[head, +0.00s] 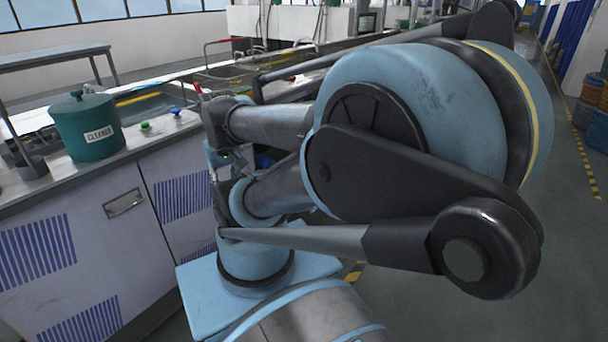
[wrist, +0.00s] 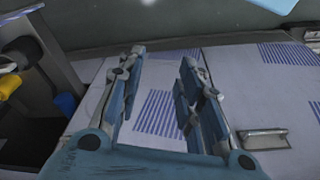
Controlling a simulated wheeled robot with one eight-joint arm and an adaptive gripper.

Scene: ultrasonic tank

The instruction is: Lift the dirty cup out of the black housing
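I cannot make out the dirty cup in either view. A small dark container (head: 31,166) stands on the counter at the left edge of the head view; I cannot tell whether it is the black housing, or whether anything is in it. My gripper (wrist: 163,55) shows in the wrist view with its two fingers apart and nothing between them. It is in front of the striped cabinet doors (wrist: 150,118). In the head view my arm fills the middle and right, and I cannot make out the fingers.
A green lidded pot labelled CLEANER (head: 86,124) stands on the counter (head: 100,165), with green and blue knobs (head: 146,127) to its right. A tank (head: 150,103) lies behind. A cabinet handle (wrist: 266,139) sticks out at lower right.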

